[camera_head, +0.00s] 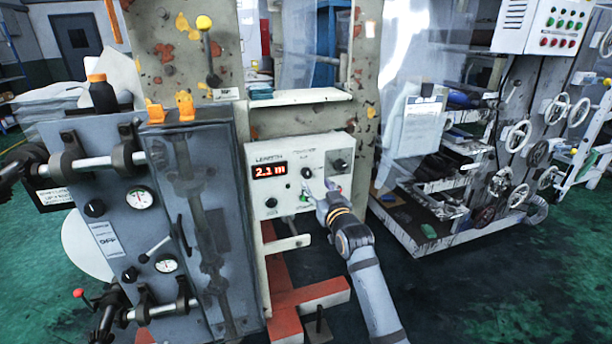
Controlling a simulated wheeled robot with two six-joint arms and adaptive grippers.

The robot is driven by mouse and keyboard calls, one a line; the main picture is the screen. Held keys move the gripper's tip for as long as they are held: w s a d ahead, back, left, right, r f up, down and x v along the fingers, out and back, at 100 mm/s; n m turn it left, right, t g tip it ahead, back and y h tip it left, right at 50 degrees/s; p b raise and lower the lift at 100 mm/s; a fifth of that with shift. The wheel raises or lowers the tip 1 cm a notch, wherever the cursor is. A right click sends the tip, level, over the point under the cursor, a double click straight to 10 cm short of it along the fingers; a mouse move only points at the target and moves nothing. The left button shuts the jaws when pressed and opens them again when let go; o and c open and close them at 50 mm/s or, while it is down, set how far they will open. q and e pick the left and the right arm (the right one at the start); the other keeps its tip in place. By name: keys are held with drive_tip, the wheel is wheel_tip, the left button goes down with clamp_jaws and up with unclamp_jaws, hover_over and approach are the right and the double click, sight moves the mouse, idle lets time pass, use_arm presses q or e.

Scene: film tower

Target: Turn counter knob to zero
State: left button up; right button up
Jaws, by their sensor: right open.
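The counter box (262,186) is a white panel on the machine in the middle. Its red display (269,171) reads 2.1 m under the word LENGTH. A black knob (307,173) sits right of the display, another black knob (340,165) at the upper right, and a third (270,203) at the lower left. Which one is the counter knob I cannot tell from the labels. My right gripper (319,190) is open in front of the panel's lower right, just below the middle knob. Whether it touches the panel is unclear.
A grey cabinet (112,240) with gauges, rollers and levers stands close on the left. A white shelf (300,97) juts out above the counter box. A rack (460,160) with handwheels stands at right. Green floor (500,290) is open at lower right.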

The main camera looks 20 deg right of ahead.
sight(308, 174)
drive_tip(key=w, duration=0.8)
drive_tip(key=shift+w+a+f, duration=0.1)
drive_tip(key=shift+w+a, duration=0.05)
drive_tip(key=shift+a, duration=0.05)
clamp_jaws()
